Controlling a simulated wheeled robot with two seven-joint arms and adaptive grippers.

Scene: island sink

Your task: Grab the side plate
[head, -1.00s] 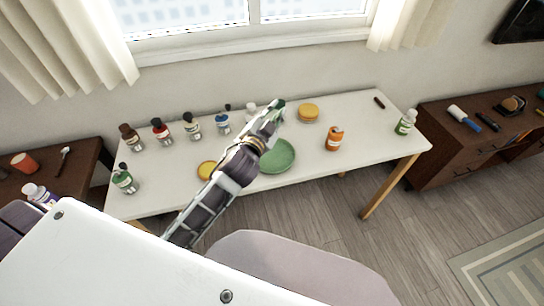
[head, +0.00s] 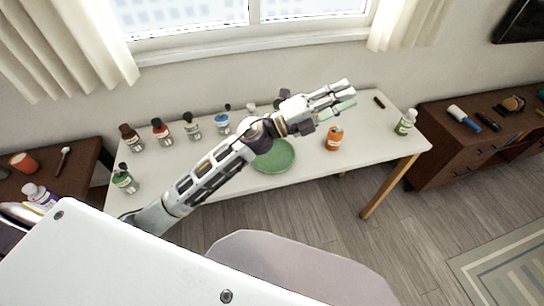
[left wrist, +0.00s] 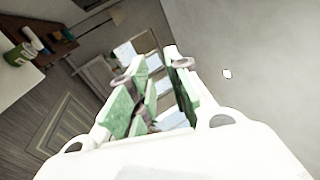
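A green round plate (head: 274,157) lies flat on the white table (head: 380,150), near its front edge, in the head view. Part of its upper rim is hidden behind my left arm. My left gripper (head: 347,97) is in the air beyond the plate, to its upper right in the picture, and points right. Its green-padded fingers are apart with nothing between them. In the left wrist view the fingers (left wrist: 160,80) are also apart, with the room and a window behind them. The plate does not show there. My right gripper is not in view.
Several bottles stand along the table's back left, including a red-labelled one (head: 161,132). An orange bottle (head: 333,138) stands right of the plate. A green-labelled bottle (head: 405,122) is near the right end. A brown cabinet (head: 470,150) stands at right.

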